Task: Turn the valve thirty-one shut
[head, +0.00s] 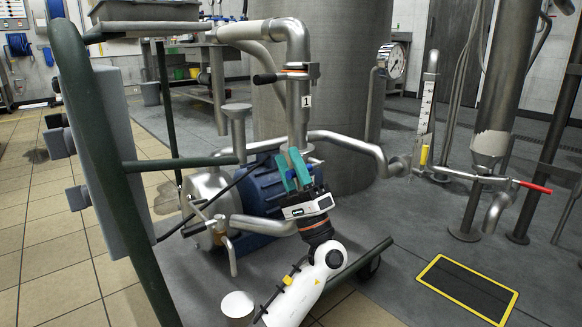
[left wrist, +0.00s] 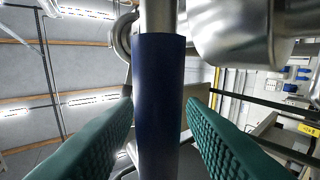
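My left gripper (head: 297,168) has its green fingers raised beside the vertical steel pipe, in front of the blue motor. In the left wrist view, a dark blue handle sleeve (left wrist: 159,105) on a steel rod stands between the two green fingers (left wrist: 160,110). No number 31 is readable. A red-handled valve (head: 532,186) is at the right. My right gripper does not show.
A dark green cart frame (head: 100,150) with a grey box stands close at the left. Pipes surround the blue motor (head: 262,195), and a large steel vessel (head: 330,110) rises behind. A yellow-edged dark panel (head: 467,288) lies on open floor at the right.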

